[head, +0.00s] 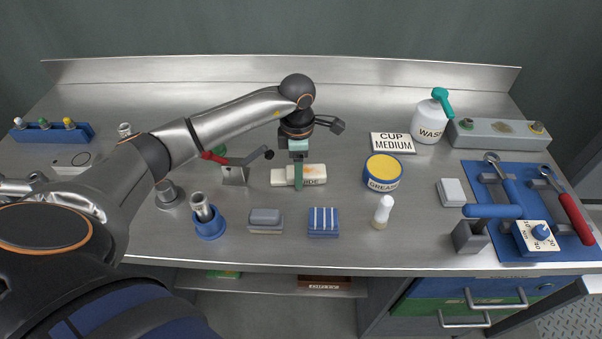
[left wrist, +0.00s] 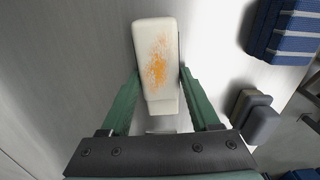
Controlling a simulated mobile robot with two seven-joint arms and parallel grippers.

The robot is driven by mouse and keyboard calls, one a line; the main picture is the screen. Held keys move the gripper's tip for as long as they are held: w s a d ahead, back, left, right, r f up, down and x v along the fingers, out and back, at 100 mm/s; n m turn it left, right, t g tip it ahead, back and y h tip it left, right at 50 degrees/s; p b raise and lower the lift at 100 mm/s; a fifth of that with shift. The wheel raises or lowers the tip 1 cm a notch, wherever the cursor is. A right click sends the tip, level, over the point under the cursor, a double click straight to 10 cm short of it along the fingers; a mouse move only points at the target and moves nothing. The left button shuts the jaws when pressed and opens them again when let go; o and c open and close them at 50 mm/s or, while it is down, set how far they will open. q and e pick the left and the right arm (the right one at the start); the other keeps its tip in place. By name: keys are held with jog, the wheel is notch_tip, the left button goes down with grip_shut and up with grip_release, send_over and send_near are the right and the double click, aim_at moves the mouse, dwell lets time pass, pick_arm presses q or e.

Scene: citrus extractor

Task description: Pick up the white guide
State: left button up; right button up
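The white guide (head: 313,174) is a pale block lying on the steel bench, mid-picture in the head view. Part of its dark lettering shows, ending in "DE". In the left wrist view the guide (left wrist: 156,55) has an orange stain on its top and a narrower end toward the gripper. My left gripper (head: 298,182) points down over it, and one green finger crosses in front of it. My right gripper is not in view.
A red-handled bracket (head: 233,172) stands close left of the guide. A grease tin (head: 383,174) stands to the right. A grey block (head: 265,219) and a blue striped block (head: 323,222) lie in front, with a small white bottle (head: 382,212). The bench behind is clear.

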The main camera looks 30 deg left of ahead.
pick_arm(q)
grip_shut()
dwell(0.4)
